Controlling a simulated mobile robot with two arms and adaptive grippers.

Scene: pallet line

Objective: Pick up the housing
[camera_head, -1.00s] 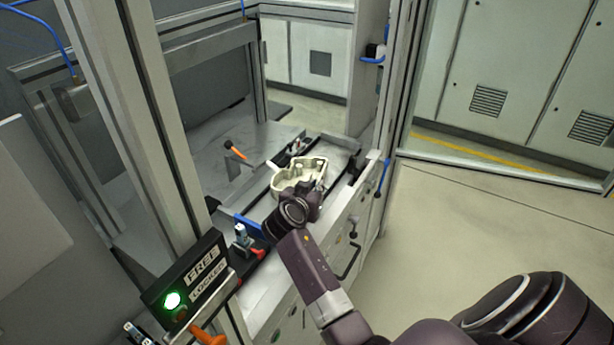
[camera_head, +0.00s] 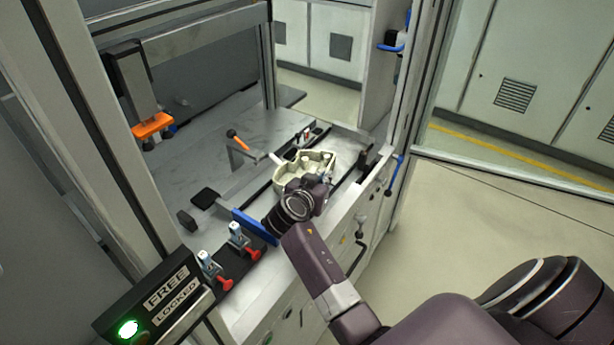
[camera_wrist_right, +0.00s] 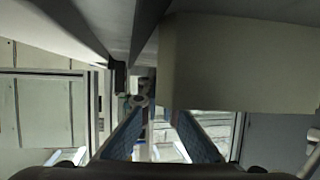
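The housing (camera_head: 291,181) is a cream, open-topped hollow part. In the head view it sits on the dark rails of the bench, just beyond my right wrist. My right gripper (camera_head: 324,181) is at the near right side of the housing, largely hidden behind my wrist. In the right wrist view, the two blue-padded fingers (camera_wrist_right: 159,112) stand apart with background showing between them. A large plain beige surface (camera_wrist_right: 240,62) fills the upper right there, close to the right finger; I cannot tell for sure whether it is the housing. My left gripper is not in view.
A sign box (camera_head: 155,300) with a lit green lamp stands front left. Toggle clamps with red handles (camera_head: 252,253) and a blue bar (camera_head: 254,226) are left of my wrist. A frame post stands at left; floor is open at right.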

